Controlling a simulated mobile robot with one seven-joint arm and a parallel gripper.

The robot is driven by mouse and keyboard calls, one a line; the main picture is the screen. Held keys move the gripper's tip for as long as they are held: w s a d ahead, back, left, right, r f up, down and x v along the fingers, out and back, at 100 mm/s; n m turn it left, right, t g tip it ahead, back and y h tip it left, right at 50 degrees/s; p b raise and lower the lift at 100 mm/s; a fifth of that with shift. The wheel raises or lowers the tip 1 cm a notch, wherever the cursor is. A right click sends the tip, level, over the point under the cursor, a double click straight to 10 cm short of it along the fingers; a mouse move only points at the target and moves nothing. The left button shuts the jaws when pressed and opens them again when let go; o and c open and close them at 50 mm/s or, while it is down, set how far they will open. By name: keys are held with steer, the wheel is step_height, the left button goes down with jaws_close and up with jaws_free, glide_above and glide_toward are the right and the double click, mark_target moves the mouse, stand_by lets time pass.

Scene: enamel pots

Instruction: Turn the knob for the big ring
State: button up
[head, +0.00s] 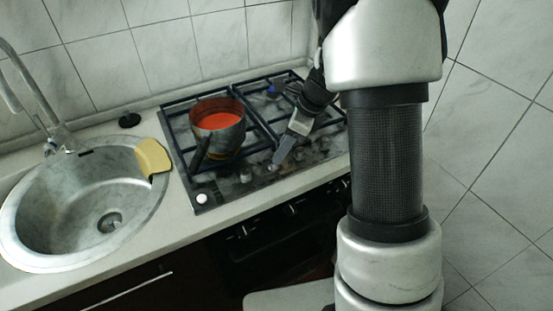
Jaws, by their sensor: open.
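The gas hob (262,185) has black pan grates and a row of small knobs along its front edge. A white knob (201,198) is at the left end, and a dark grey knob (245,175) is farther right. Which knob serves the big ring cannot be told. My gripper (281,157) is open and reaches down over the front of the hob, close to the knobs right of the middle. Whether it touches one is unclear. My arm hides part of the hob's right side.
A dark pot (218,128) with orange-red inside stands on the left grate, its handle toward the front. A small blue item (272,91) is behind my gripper. The sink (90,215), with a yellow cloth or sponge (153,157) on its rim, is at left.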

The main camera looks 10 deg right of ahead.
steer(key=x, duration=0.5)
steer(key=shift+b, duration=0.35)
